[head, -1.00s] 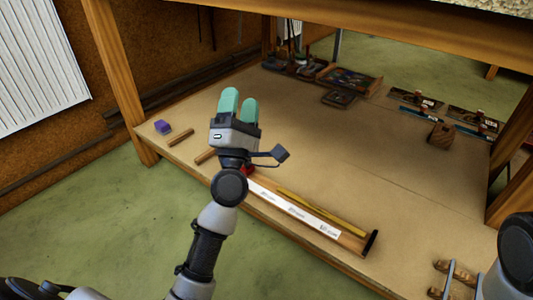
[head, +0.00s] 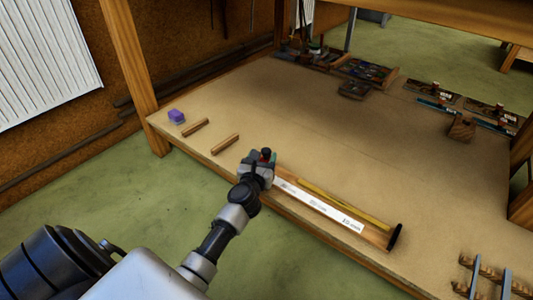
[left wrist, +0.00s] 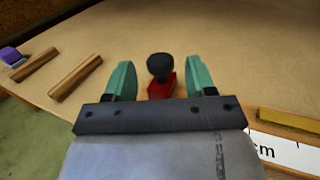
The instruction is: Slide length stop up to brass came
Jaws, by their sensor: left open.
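The length stop, a red block with a black knob (left wrist: 160,75), stands between the green fingers of my left gripper (left wrist: 160,82). The fingers are open, with a gap on each side of it. In the head view my left gripper (head: 262,158) is at the left end of the white ruler board, and only a bit of the stop's red and dark top shows there. The yellow brass came (head: 345,205) lies along the board behind the white scale (head: 320,206), to the right of the stop. A dark end piece (head: 394,237) closes the board's right end. My right gripper is not seen.
Two wooden strips (head: 225,144) and a purple block (head: 176,116) lie on the bench left of the gripper. Trays and tools (head: 365,72) stand at the back. A slotted wooden rack (head: 490,275) is at the front right. The bench middle is clear.

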